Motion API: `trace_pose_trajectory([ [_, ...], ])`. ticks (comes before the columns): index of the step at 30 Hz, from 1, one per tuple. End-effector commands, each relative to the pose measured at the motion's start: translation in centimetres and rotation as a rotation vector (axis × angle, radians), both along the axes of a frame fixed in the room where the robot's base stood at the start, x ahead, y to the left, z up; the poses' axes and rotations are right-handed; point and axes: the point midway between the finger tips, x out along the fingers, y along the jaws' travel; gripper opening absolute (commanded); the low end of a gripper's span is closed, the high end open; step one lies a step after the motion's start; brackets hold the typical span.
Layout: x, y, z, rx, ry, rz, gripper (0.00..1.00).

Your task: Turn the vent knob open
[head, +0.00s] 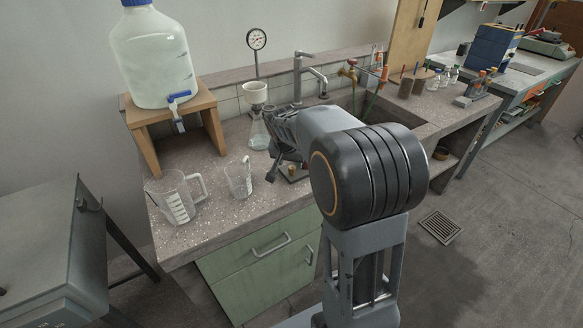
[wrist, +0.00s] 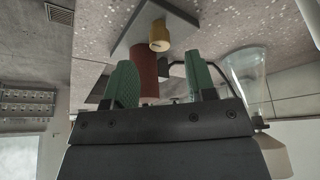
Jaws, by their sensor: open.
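A small fitting stands on a dark plate (head: 295,172) on the bench, partly hidden by my gripper (head: 274,166) in the head view. In the wrist view it shows a brass-coloured round knob (wrist: 160,36) and a dark red cylinder (wrist: 148,75) on a grey plate (wrist: 128,42). I cannot tell which of these is the vent knob. My gripper (wrist: 160,66) is open, its green-padded fingers on either side of the red cylinder's line of view. Contact cannot be made out.
A conical flask (head: 259,134) with a white funnel (head: 254,93) stands just behind the gripper, beside a round gauge (head: 256,39). A tap (head: 310,70) and a large water carboy (head: 152,57) are behind.

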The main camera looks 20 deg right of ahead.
Motion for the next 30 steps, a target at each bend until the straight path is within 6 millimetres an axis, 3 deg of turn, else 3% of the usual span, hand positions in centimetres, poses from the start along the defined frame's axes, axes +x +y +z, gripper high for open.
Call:
trace_pose_trajectory([
  [3,0.5,-0.4,-1.8,0.001,0.002,0.000,0.51],
  [9,1.0,-0.8,-3.3,0.001,0.001,0.000,0.51],
  [22,1.2,-1.0,-3.8,0.001,-0.001,0.000,0.51],
  [30,1.2,-0.9,-3.8,0.001,-0.001,0.000,0.25],
])
